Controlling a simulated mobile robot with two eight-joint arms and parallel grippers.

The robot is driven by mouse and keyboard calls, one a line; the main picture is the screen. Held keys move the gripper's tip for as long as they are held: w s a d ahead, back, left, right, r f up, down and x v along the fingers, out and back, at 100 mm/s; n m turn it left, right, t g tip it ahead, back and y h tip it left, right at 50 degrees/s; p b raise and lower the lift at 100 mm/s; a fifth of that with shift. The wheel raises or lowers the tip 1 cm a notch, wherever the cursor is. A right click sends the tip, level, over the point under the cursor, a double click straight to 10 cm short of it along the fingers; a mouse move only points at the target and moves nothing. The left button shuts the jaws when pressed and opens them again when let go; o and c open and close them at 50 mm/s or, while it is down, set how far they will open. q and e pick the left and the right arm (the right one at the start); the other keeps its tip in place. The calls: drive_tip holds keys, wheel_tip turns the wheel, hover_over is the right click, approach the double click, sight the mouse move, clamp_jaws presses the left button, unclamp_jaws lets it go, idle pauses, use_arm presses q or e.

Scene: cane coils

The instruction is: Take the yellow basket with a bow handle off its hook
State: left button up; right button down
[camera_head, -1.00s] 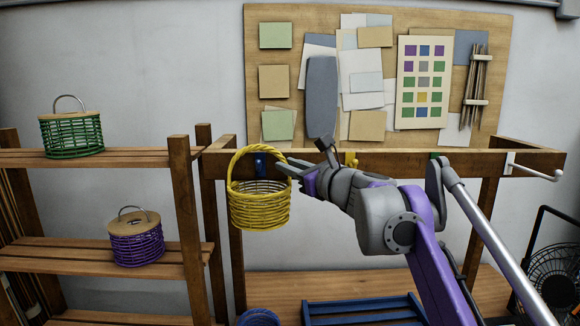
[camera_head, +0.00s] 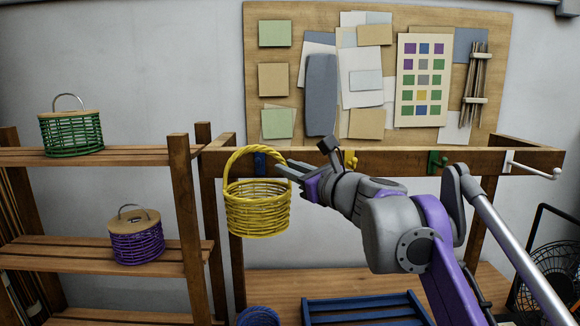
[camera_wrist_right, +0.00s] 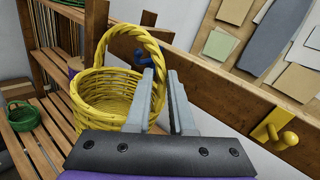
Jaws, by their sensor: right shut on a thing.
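The yellow basket with a bow handle (camera_head: 258,209) hangs upright in front of the wooden rail (camera_head: 400,163). It also shows in the right wrist view (camera_wrist_right: 102,98). My right gripper (camera_head: 284,167) is shut on the right side of the bow, above the basket's rim; its fingers show in the wrist view (camera_wrist_right: 163,98). The blue hook (camera_head: 260,161) on the rail shows through the bow, and in the wrist view (camera_wrist_right: 143,56) it lies behind the bow. The bow looks in front of the hook, but I cannot tell for certain whether they touch. My left gripper is not in view.
A yellow hook (camera_head: 350,160), a green hook (camera_head: 437,161) and a white hook (camera_head: 535,170) are on the rail. A shelf post (camera_head: 187,225) stands close left of the basket. Green (camera_head: 72,134) and purple (camera_head: 136,241) baskets stand on the shelves. A blue crate (camera_head: 365,310) lies below.

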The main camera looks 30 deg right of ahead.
drive_tip(key=shift+s+a, duration=0.45)
drive_tip(key=shift+s, duration=0.3)
drive_tip(key=shift+s+a, duration=0.45)
drive_tip(key=shift+s, duration=0.25)
drive_tip(key=shift+s+a, duration=0.45)
drive_tip(key=shift+s, duration=0.3)
